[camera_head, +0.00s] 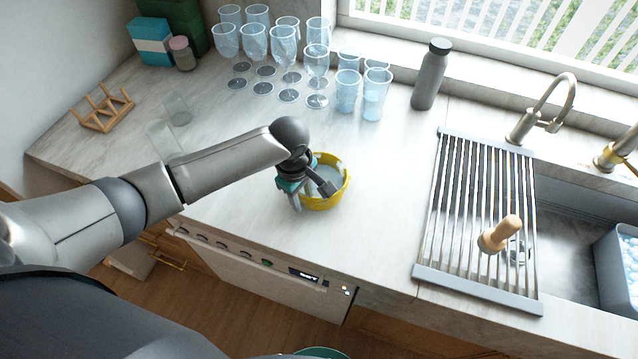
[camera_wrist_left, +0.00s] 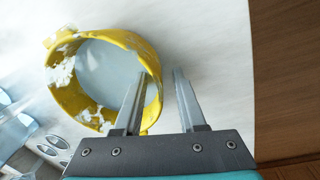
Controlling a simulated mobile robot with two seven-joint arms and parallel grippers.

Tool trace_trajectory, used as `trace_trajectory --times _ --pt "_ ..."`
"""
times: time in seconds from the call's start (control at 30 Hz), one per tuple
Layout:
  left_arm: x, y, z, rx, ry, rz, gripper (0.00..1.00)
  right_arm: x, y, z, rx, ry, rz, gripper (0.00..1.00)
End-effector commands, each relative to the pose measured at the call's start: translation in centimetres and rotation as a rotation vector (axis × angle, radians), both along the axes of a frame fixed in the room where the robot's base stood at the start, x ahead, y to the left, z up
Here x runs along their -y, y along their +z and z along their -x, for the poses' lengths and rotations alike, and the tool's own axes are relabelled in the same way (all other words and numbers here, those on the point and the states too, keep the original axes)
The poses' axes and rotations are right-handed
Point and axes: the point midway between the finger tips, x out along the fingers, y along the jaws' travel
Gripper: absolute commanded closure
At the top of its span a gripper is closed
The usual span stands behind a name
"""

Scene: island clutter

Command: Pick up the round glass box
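A round yellow box (camera_head: 343,190) with a pale bluish inside stands on the counter near its front edge. It is the only round box I see, and it also shows in the left wrist view (camera_wrist_left: 75,98), with whitish patches on its yellow wall. My left gripper (camera_head: 311,198) is at the box's near left side and hides part of it. In the left wrist view the left gripper (camera_wrist_left: 160,75) is open. One finger overlaps the inside of the box and the other is outside, over the counter. Contact cannot be told. My right gripper is not in view.
Several glasses (camera_head: 284,45) stand behind the box, with a grey bottle (camera_head: 431,75) to their right. Two clear glasses (camera_head: 163,140) and a wooden rack (camera_head: 102,108) are at left. A drying rack (camera_head: 464,205) lies over the sink at right. Counter right of the box is clear.

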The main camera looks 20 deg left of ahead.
Motion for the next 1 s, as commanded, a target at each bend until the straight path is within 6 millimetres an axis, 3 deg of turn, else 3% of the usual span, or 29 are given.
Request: trace_trajectory --times 0.23,0.6,1.0 --pt "0.01 -0.05 -0.07 0.002 0.000 0.001 0.61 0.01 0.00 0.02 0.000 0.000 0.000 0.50" --pt "0.01 -0.03 -0.05 0.001 0.000 0.000 1.00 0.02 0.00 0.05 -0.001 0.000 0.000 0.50" --pt "0.00 -0.05 -0.04 0.001 0.000 0.000 1.00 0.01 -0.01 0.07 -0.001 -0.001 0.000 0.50"
